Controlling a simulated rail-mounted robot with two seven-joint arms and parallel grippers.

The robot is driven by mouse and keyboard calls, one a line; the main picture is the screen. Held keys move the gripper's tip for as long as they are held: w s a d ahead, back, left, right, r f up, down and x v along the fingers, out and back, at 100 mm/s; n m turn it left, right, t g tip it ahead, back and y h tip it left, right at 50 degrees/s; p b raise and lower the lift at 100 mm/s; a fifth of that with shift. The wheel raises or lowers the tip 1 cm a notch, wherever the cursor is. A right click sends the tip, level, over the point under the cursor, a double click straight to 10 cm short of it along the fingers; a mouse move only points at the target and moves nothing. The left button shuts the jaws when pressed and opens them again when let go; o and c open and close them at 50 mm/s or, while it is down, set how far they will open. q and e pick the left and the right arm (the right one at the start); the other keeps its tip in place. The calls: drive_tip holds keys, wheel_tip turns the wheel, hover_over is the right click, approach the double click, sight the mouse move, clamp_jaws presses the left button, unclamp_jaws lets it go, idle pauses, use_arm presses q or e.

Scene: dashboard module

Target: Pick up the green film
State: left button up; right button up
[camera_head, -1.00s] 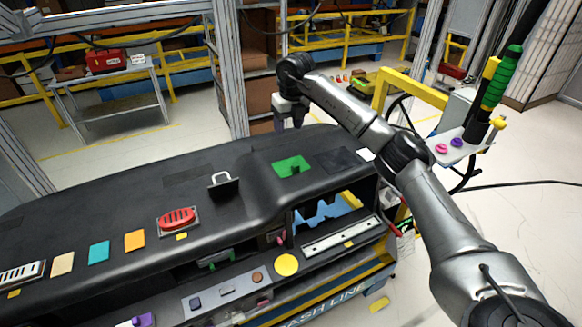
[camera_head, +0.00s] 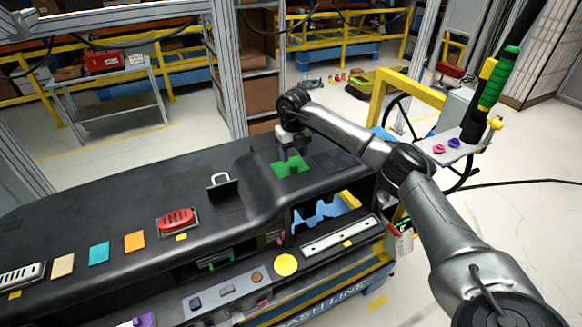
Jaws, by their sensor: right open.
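The green film (camera_head: 284,170) lies flat on the top of the black dashboard module (camera_head: 130,205), toward its right end. My right gripper (camera_head: 291,157) is over the film's upper part, fingers pointing down and open. It hides part of the film. I cannot tell whether the fingertips touch the film. My left gripper is not in view.
A small upright bracket (camera_head: 220,184) and a red oval vent (camera_head: 177,221) sit on the dashboard left of the film. Orange (camera_head: 134,241), teal (camera_head: 99,252) and beige (camera_head: 63,265) patches lie farther left. A yellow frame (camera_head: 416,88) stands behind my right arm.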

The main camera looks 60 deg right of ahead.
sight(295, 165)
drive_tip(key=shift+w+d+f+p, duration=0.15)
drive_tip(key=shift+f+p, duration=0.2)
drive_tip(key=shift+f, duration=0.9)
drive_tip(key=shift+w+d+f+p, duration=0.15)
drive_tip(key=shift+f+p, duration=0.15)
drive_tip(key=shift+f, duration=0.95)
drive_tip(key=shift+s, duration=0.1)
drive_tip(key=shift+c, duration=0.2)
clamp_jaws()
